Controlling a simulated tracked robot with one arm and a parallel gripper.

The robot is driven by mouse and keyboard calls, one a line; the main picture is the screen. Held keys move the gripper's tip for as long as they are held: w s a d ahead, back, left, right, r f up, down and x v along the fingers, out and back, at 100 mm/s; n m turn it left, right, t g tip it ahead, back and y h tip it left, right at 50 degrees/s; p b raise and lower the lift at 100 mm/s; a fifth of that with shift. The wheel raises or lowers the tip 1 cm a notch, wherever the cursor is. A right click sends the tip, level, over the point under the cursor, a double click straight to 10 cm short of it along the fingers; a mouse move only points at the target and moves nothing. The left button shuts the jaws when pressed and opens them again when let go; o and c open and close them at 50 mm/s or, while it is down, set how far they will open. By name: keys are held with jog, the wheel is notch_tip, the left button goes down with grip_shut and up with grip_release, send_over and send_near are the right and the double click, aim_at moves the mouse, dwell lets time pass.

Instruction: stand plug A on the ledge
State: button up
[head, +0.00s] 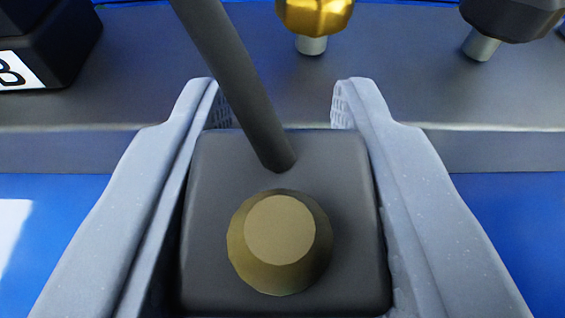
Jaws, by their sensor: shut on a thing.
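My gripper (275,110) is shut on a dark grey square block with a brass-coloured round knob, which looks like a plug (340,170). A dark rod or cable rises from the far part of its top and leans up to the left. No letter shows on this plug, so I cannot tell whether it is plug A. A grey ledge (160,90) runs across the view just beyond my fingertips. The underside of the plug is hidden.
A black block with a white label (22,70), reading what looks like B, stands on the ledge at the far left. A gold faceted knob (314,12) and a dark rounded knob (510,15), each on a metal stem, are at the back. Blue surface (60,230) lies in front.

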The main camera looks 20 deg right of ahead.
jog(key=shift+f, duration=0.95)
jog(key=o, duration=1)
jog(key=shift+s+r, duration=0.1)
jog(key=shift+b+v, duration=0.6)
jog(key=shift+v, duration=5.4)
